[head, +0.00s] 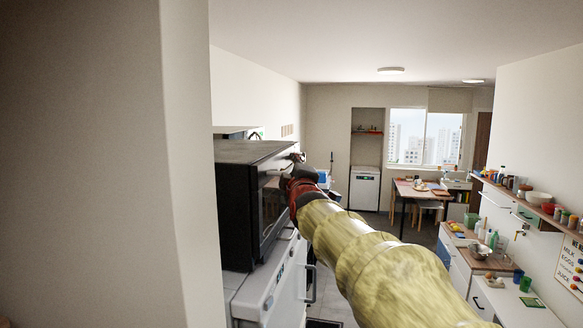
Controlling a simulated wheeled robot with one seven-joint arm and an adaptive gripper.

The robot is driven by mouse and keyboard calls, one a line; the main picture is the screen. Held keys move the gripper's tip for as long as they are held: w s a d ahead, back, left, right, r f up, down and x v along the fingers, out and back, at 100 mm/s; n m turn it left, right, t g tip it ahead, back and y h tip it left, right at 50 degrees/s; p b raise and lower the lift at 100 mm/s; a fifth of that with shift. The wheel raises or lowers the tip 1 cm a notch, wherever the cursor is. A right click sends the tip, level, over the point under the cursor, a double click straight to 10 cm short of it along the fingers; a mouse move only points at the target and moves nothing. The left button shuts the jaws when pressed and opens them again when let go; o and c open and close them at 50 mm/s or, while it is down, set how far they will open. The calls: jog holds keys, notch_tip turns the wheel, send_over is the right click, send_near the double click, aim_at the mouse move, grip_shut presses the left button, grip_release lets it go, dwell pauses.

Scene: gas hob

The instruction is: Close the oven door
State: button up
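A black box-shaped appliance (236,205) with a dark glass front (271,208) stands on the white units at the left. I see it from the side, at a steep angle, and cannot tell whether it is the oven or whether its front is fully shut. My arm reaches in from the lower right. My gripper (297,163), dark with a red part behind it, is at the far upper edge of this glass front. The arm hides part of the gripper, and I cannot tell whether its fingers are open or touching the front.
A white front with a bar handle (268,301) is below the black appliance. A pale wall (110,170) fills the left side close by. A counter (512,305) and a shelf with jars and bowls line the right. A table (420,188) stands near the window.

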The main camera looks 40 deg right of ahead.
jog(key=v, duration=1.1)
jog(key=shift+s+a, duration=0.2)
jog(key=shift+s, duration=0.15)
